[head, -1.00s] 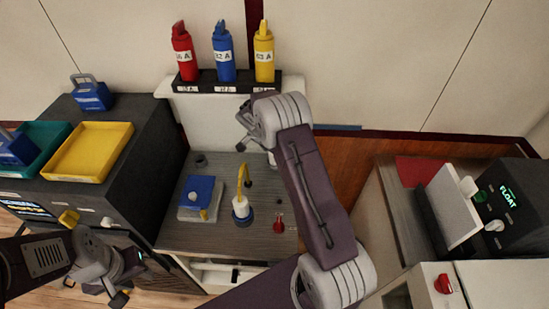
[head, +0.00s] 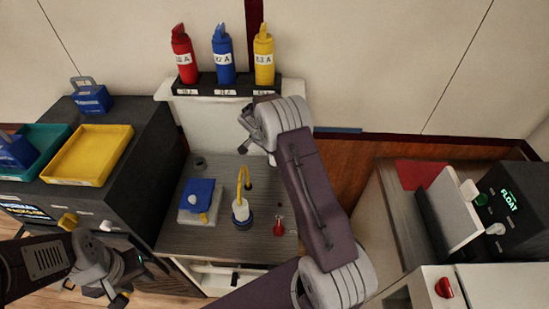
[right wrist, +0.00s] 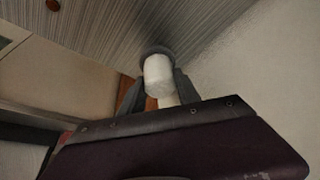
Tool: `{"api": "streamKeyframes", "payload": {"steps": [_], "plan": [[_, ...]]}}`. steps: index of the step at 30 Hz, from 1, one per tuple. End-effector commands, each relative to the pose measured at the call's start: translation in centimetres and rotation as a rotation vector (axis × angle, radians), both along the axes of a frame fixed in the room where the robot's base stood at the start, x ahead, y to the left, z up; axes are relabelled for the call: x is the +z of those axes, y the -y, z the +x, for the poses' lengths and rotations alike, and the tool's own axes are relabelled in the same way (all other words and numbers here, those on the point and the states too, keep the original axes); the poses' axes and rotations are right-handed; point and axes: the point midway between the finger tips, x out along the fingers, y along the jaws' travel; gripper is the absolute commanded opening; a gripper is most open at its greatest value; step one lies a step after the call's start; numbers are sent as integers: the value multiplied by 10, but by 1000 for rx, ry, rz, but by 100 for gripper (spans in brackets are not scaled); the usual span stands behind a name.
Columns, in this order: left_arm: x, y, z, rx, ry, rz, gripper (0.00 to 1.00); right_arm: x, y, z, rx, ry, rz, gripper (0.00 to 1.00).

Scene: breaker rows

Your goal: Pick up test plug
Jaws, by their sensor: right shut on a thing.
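My right gripper (right wrist: 158,88) is shut on a white cylinder (right wrist: 158,72) with a dark grey collar, which I take to be the test plug. In the right wrist view it sits between the two dark fingers, near the grey striped counter.
The counter (head: 185,240) holds a blue-topped box (head: 200,192), a white piece with a yellow loop (head: 242,208) and a red tag (head: 279,228). Red, blue and yellow bottles (head: 223,55) stand on a shelf behind. A yellow tray (head: 88,155) is at left, a FLOAT panel (head: 510,200) at right.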

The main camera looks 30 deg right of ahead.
Motion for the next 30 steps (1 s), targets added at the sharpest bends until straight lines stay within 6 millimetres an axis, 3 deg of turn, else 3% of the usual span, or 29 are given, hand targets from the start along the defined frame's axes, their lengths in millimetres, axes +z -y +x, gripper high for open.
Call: {"api": "streamKeyframes", "payload": {"steps": [4, 15, 21, 30], "plan": [[-9, 0, 0, 0, 0, 0, 36, 28, 0, 2, 0, 9, -1, 0], [-30, 0, 0, 0, 0, 0, 36, 77, 25, -76, -2, 5, -1, 0], [-34, 0, 0, 0, 0, 0, 36, 93, 33, -102, 0, 3, -1, 0], [-35, 0, 0, 0, 0, 0, 36, 100, 36, -111, 2, 2, 0, 0]]}}
